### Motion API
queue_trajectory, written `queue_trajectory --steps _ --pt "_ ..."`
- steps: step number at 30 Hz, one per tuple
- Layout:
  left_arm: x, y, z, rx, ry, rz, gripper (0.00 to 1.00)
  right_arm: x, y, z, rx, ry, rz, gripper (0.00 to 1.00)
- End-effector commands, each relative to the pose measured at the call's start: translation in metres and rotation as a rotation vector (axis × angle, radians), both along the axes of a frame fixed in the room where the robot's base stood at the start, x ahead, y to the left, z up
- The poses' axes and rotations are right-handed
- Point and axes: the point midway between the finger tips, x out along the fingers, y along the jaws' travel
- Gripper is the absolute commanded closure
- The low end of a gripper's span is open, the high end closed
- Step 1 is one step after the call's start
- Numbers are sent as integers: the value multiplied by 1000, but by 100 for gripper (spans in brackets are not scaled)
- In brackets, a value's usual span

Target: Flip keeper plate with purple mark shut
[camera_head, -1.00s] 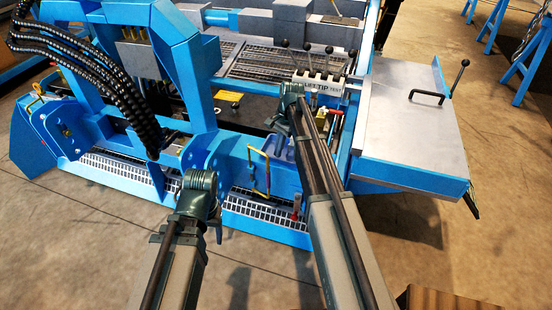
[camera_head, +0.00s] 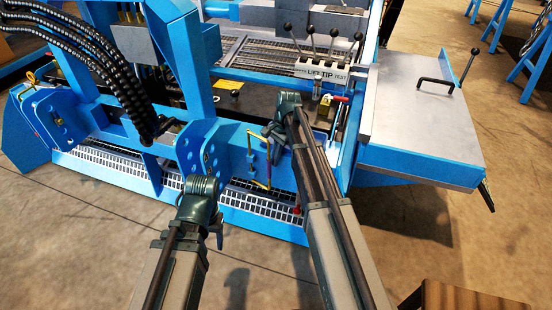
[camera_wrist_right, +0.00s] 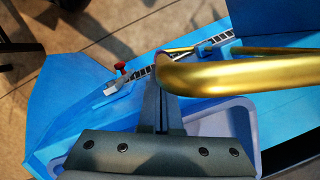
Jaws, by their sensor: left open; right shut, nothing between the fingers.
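A bent yellow bar (camera_head: 262,160) stands at the front of the blue machine. A thick gold bar (camera_wrist_right: 240,72), probably the same one, crosses the right wrist view close to the camera. My right gripper (camera_wrist_right: 161,100) is shut and empty, its fingers reaching up to the bar's rounded bend; I cannot tell whether they touch. In the head view my right gripper (camera_head: 273,135) shows small beside the yellow bar. My left gripper (camera_head: 219,232) is open, mostly hidden behind its wrist, low before the machine.
A lavender-blue tray-like part (camera_wrist_right: 242,120) lies beneath the right gripper. A red knob (camera_wrist_right: 120,67) is beyond it. The lever block marked LIFT TIP TEST (camera_head: 320,72) and a grey-topped side table (camera_head: 425,125) stand to the right.

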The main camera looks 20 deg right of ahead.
Motion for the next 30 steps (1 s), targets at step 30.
queue_trajectory --steps 30 --pt "0 0 1 0 0 0 37 -14 10 1 1 1 -159 100"
